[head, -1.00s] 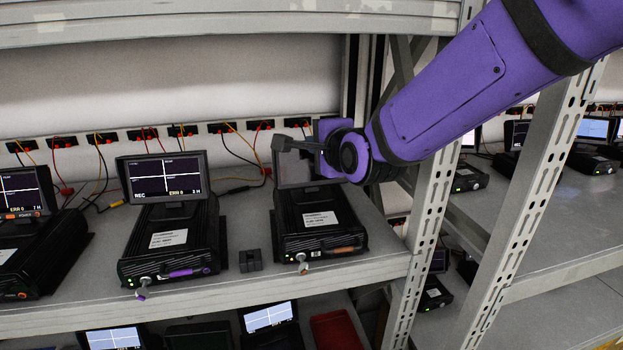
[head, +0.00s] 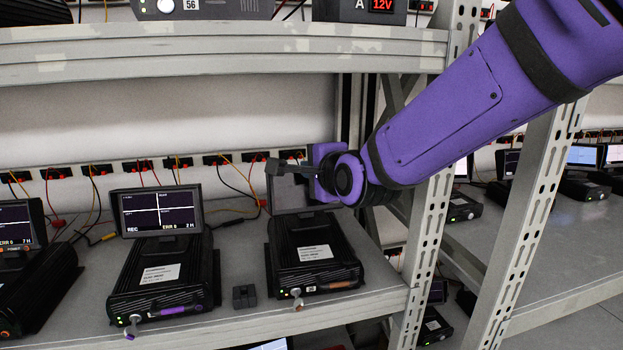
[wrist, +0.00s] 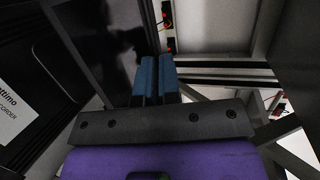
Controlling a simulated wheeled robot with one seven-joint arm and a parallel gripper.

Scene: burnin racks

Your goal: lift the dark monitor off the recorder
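The dark monitor (head: 290,199) has a blank screen and stands at the back of the right-hand recorder (head: 316,250), partly hidden by my gripper. My gripper (head: 286,168) reaches in from the right across the monitor's upper part. In the wrist view its two blue finger pads (wrist: 157,78) are close together, with the dark panel's edge (wrist: 148,22) running in between them. They appear shut on the monitor's edge. The far finger is hidden in the head view. I cannot tell whether the monitor's lower edge is clear of the recorder.
A second recorder (head: 160,275) with a lit monitor (head: 158,210) stands to the left, another further left. A small black block (head: 244,296) lies between the two nearer recorders. A shelf (head: 200,50) hangs above, and a slotted upright (head: 425,230) stands close right. Cables run behind.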

